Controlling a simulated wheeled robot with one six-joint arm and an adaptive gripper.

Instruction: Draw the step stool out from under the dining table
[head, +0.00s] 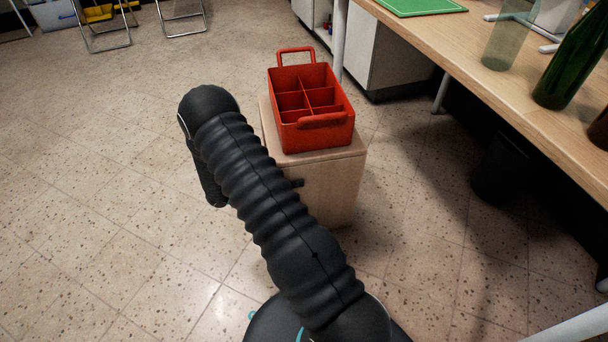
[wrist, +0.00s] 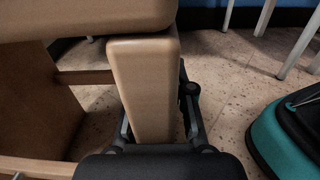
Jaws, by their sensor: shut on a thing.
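The step stool (head: 335,188) is a pale wooden block-like piece on the tiled floor, left of the dining table (head: 520,75) in the head view. Its visible top lies outside the tabletop's near edge in the picture. An empty red divided caddy (head: 318,138) with two handles sits upright on it. In the wrist view, my gripper (wrist: 157,112) is shut around an upright wooden leg (wrist: 146,85), one finger on each side. A wooden top edge (wrist: 80,18) and a crossbar (wrist: 84,77) show beside it. My arm hides the gripper in the head view.
A green mat (head: 415,5), a clear glass (head: 508,42) and a green bottle (head: 575,60) stand on the table. A dark bin (head: 500,170) is beneath it. White cabinets (head: 375,50) are behind the stool. Floor at the left is open, with metal-legged chairs (head: 103,30) at the back.

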